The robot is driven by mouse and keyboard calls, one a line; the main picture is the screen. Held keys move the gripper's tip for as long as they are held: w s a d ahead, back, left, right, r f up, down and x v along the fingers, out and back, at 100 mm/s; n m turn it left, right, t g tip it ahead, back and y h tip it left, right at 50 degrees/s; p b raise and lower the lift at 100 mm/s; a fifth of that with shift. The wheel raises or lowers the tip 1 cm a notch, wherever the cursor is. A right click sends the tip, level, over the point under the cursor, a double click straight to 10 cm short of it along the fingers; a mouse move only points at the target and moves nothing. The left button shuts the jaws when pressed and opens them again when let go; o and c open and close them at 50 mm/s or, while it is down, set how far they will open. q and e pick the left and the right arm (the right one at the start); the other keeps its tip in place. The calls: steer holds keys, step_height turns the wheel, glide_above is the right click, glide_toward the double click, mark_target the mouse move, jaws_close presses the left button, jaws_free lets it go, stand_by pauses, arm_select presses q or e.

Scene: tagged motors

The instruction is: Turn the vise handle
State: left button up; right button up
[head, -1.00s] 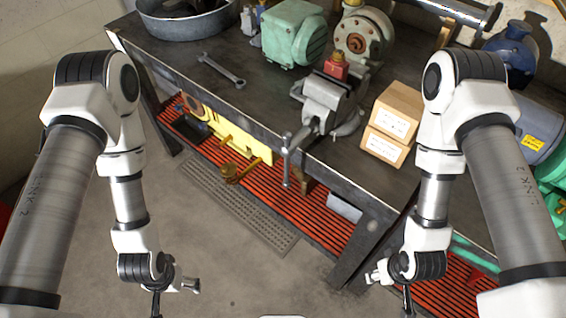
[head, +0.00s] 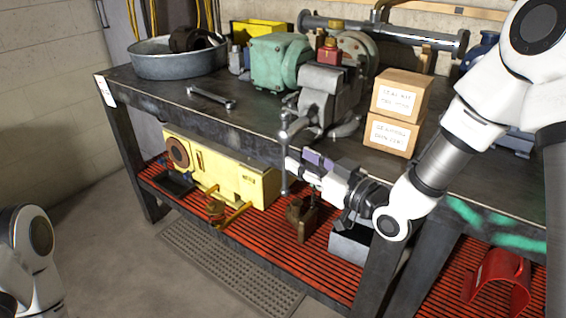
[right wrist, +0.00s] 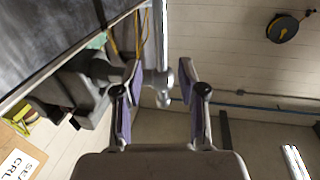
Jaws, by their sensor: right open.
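The grey vise (head: 325,95) is mounted at the front edge of the workbench (head: 175,100). Its handle (head: 284,160) is a thin bar hanging upright in front of the bench edge. My right gripper (head: 298,163) is open just right of the bar in the head view, with purple finger pads. In the right wrist view, the handle (right wrist: 160,40) runs up the picture between and beyond the open fingertips (right wrist: 160,88); I cannot tell whether they touch it. The vise body (right wrist: 90,88) shows left of them. My left gripper is out of view; only part of that arm shows at lower left.
Two stacked cardboard boxes (head: 392,115) stand right of the vise. A wrench (head: 212,97), green motor (head: 277,62) and metal tub (head: 175,60) are on the bench. The floor in front is open.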

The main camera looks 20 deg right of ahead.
steer(key=x, duration=0.5)
steer(key=shift+w+a, duration=0.15)
steer(key=shift+w, duration=0.05)
jaws_close()
